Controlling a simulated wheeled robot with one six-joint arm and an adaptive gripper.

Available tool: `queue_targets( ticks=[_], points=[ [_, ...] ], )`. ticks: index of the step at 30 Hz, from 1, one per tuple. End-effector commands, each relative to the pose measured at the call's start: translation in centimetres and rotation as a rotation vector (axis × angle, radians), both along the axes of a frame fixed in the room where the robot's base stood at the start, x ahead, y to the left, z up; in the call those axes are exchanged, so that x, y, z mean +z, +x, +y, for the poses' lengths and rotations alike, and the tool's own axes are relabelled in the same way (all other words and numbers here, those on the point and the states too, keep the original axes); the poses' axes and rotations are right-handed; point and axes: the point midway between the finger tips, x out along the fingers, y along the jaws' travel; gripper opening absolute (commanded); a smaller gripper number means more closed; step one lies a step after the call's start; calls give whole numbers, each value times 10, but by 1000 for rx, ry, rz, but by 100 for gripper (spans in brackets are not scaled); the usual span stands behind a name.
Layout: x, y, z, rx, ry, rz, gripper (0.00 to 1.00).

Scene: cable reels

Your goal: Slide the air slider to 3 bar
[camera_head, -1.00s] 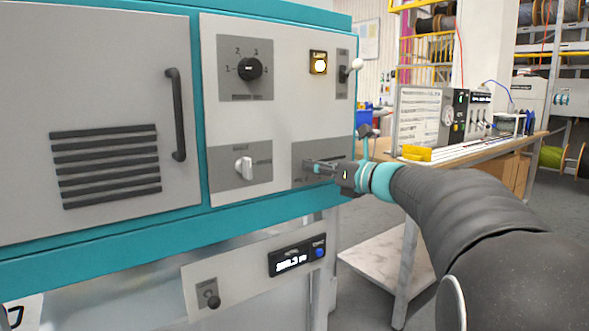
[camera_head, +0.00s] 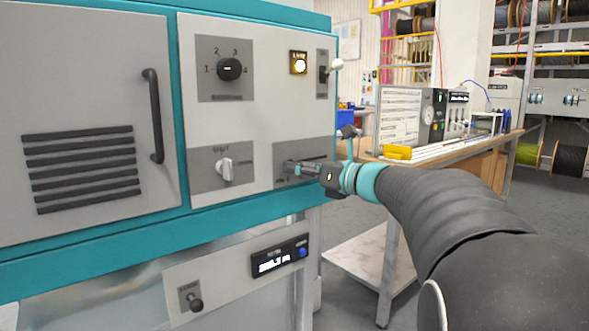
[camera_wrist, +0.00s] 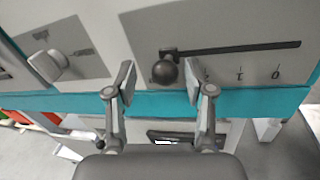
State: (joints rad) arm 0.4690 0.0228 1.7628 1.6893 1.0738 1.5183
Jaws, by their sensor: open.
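The air slider is a dark ball knob (camera_wrist: 166,71) on a long dark slot in a grey plate (camera_wrist: 225,30). In the wrist view the knob is at the slot's left end, and the slot runs right above the marks 1 and 0. Marks nearer the knob are hidden by it and my right finger. My gripper (camera_wrist: 160,80) is open, with one finger on each side of the knob; whether either touches it I cannot tell. In the head view my gripper (camera_head: 300,169) is at the slider plate (camera_head: 284,153), low right on the machine front, hiding the knob.
A white rotary switch (camera_head: 225,170) is left of the slider plate. Above are a black dial (camera_head: 230,69), a lit yellow lamp (camera_head: 298,63) and a white-tipped lever (camera_head: 335,65). A display panel (camera_head: 278,260) hangs below. A workbench (camera_head: 470,150) stands to the right.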

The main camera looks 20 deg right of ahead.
Motion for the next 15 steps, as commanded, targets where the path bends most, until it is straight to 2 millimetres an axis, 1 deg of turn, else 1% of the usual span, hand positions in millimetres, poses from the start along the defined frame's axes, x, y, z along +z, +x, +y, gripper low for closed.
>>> queue_targets(
  ticks=[9, 15],
  points=[
    [0, -53, -36, -7, -1, 0, 53],
    [0, -80, -54, -7, -1, 0, 53]
  ],
)
